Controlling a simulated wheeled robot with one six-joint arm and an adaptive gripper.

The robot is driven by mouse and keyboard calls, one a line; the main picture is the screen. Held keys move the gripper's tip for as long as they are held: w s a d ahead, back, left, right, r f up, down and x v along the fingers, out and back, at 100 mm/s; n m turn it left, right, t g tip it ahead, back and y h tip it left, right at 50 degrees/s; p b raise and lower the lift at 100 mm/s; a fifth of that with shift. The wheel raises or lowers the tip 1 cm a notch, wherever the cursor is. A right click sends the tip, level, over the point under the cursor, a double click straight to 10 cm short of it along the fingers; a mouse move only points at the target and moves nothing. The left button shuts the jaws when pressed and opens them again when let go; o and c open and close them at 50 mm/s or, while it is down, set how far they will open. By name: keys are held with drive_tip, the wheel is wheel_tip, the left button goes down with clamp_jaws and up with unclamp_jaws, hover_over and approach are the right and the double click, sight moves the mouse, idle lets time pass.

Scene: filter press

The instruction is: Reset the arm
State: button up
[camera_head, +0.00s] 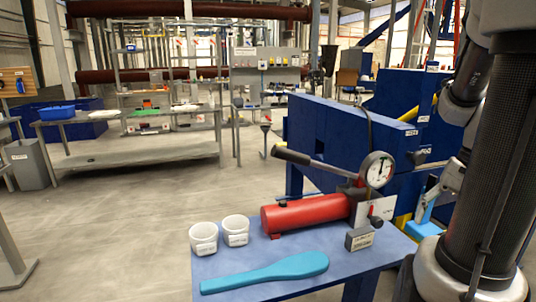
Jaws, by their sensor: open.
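My arm fills the right side, with a thick dark upright link in front and another link behind it. My gripper (428,182) shows only in part at the left edge of that link, beside the blue machinery. Its jaws look apart, with nothing visible between them; the link hides the rest. It is to the right of the red hand pump (305,212) and its round gauge (377,169), apart from the things on the table as far as I can see.
The small blue table (215,267) holds two white cups (204,239), a teal paddle (264,273) and a small grey labelled block (360,239). Blue press machinery (325,135) stands behind. A grey workbench (130,160) is at the back left. Open floor lies left.

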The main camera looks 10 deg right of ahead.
drive_tip(key=w+a+r+n+t+h, duration=0.1)
drive_tip(key=a+r+n+t+h, duration=0.2)
drive_tip(key=a+r+n, duration=0.6)
drive_tip(key=a, duration=0.3)
drive_tip(key=shift+w+a+n+t, duration=0.15)
drive_tip(key=shift+n+t, duration=0.25)
idle(1.1)
